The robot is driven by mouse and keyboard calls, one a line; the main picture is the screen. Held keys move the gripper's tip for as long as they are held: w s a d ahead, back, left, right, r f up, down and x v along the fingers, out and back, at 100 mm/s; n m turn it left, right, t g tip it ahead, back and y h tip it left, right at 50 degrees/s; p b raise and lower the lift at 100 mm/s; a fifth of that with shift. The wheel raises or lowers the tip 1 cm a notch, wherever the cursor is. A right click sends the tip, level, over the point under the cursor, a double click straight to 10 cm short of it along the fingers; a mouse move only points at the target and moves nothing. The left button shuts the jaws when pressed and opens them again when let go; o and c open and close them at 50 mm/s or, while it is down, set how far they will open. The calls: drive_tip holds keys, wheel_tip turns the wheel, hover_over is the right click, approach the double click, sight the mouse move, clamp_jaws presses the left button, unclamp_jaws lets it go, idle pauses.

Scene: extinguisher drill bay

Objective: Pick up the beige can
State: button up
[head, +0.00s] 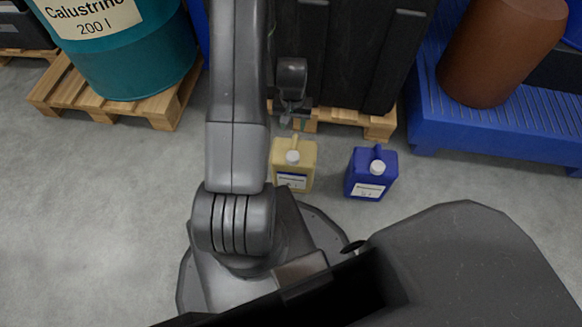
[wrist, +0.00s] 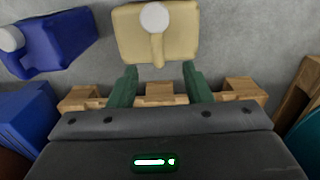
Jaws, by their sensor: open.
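The beige can (head: 293,165) stands upright on the grey floor, with a white cap, a handle and a white-and-blue label. My gripper (head: 292,121) is just beyond it in the head view, towards the pallet behind. In the wrist view the beige can (wrist: 156,42) is at the top middle, its handle pointing down the picture towards my gripper. My gripper (wrist: 153,75) is open and empty, its two green fingers spread to either side of the handle's end. I cannot tell the exact height between the fingers and the can.
A blue can (head: 371,173) stands right of the beige one; it also shows in the wrist view (wrist: 50,42). Behind are a wooden pallet (head: 379,124) with black containers (head: 352,60), a teal drum (head: 130,55) and a blue spill pallet (head: 490,131) bearing a brown drum (head: 501,50). Left floor is clear.

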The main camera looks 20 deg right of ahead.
drive_tip(key=b, duration=0.2)
hover_over(294, 144)
drive_tip(key=f, duration=0.6)
drive_tip(key=shift+a+f, duration=0.1)
drive_tip(key=shift+a, duration=0.15)
drive_tip(key=f, duration=0.1)
drive_tip(key=f+b, duration=0.1)
drive_tip(key=f, duration=0.1)
drive_tip(key=f+b, duration=0.1)
drive_tip(key=f, duration=0.1)
drive_tip(key=shift+d+f, duration=0.1)
drive_tip(key=shift+d, duration=0.15)
clamp_jaws()
idle(0.5)
